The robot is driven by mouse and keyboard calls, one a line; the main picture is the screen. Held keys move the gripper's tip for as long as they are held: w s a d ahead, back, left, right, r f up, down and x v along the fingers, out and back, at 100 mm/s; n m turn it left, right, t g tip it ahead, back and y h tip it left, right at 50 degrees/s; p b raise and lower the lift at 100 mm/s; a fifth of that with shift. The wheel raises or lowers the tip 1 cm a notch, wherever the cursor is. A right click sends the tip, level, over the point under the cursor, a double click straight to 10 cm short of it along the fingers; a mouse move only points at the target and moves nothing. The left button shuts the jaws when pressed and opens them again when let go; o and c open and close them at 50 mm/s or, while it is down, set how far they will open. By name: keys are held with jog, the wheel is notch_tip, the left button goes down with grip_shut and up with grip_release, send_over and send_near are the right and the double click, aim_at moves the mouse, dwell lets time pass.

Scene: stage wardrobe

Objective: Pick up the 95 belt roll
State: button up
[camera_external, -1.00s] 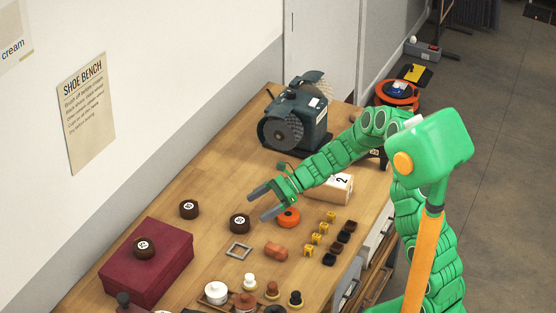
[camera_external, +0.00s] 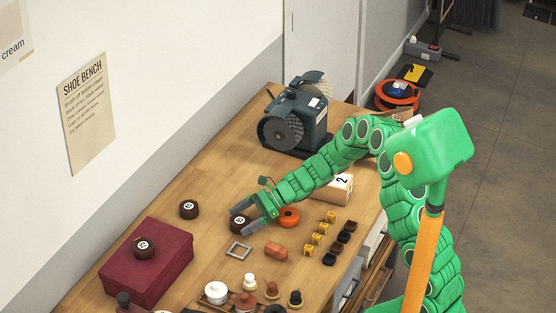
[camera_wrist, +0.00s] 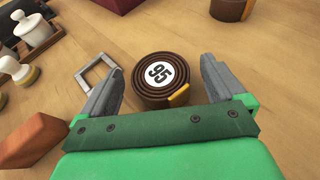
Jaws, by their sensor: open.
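The 95 belt roll (camera_wrist: 148,79) is a dark brown coil with a white label reading 95 and a yellowish tab on its side. In the wrist view it lies flat on the bench between the two grey fingers of my gripper (camera_wrist: 160,85), which is open. The fingers stand on either side of it, with a small space at each side. In the external view the roll (camera_external: 237,222) is partly hidden by my gripper (camera_external: 247,218). Two more brown rolls show in the external view: one on the bench (camera_external: 189,209), one on the dark red box (camera_external: 170,266); their labels are too small to read surely.
A square metal buckle (camera_wrist: 98,74) lies close beside the left finger, and an orange-brown block (camera_wrist: 35,140) is nearby. An orange roll (camera_external: 289,217) lies right of my gripper. Jars and brushes stand at the front; a grinder (camera_external: 297,122) stands at the back.

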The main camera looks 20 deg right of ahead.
aim_at(241, 219)
jog(key=shift+a+f, duration=0.2)
jog(key=shift+a, duration=0.35)
jog(key=c, duration=1.1)
jog(key=shift+r, duration=0.5)
notch_tip(241, 219, up, 2)
jog(key=shift+r, duration=0.2)
jog(key=s+d+r, duration=0.2)
jog(key=s+r, duration=0.1)
jog(key=s, duration=0.1)
jog(key=s+d+r, duration=0.6)
jog(key=s, duration=0.1)
jog(key=shift+s+r, duration=0.3)
jog(key=shift+r, duration=0.05)
